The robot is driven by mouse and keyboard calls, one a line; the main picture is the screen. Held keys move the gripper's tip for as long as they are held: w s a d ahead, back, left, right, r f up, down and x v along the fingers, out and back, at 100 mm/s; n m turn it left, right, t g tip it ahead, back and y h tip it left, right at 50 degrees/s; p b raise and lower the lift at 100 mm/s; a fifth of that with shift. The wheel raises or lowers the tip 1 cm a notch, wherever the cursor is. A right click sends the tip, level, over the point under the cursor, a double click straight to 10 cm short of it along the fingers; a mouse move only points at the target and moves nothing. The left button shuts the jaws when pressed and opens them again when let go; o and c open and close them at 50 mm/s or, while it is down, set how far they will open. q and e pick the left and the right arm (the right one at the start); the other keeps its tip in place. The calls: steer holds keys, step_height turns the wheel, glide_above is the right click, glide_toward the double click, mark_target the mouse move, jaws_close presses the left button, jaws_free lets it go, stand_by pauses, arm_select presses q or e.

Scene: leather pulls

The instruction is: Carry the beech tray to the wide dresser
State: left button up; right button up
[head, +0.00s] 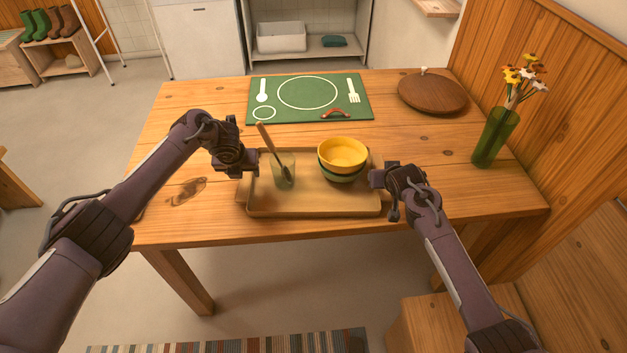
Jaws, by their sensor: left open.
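The beech tray (312,205) lies flat on the wooden table near its front edge. On it stand a clear glass (280,176) with a spoon (268,145) leaning in it, and a stack of bowls, a yellow one (342,153) above a green one (341,176). My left gripper (250,162) is open at the tray's left end, close to the rim. My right gripper (376,178) is at the tray's right end and hides part of that rim. Whether its fingers are open or shut, or touch the tray, does not show clearly. I cannot make out a wide dresser.
On the table (420,150) are a green placemat (300,98) with a red-handled item (335,114), a round wooden lid (433,93) and a green vase (495,137) with flowers. A wooden bench (450,315) stands at front right. Open floor lies to the left.

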mark_target(246, 176)
arm_select(q)
steer(key=shift+x, duration=1.7)
arm_select(e)
steer(key=shift+x, duration=1.7)
arm_select(q)
steer(key=shift+r, duration=0.1)
jaws_close()
arm_select(e)
jaws_close()
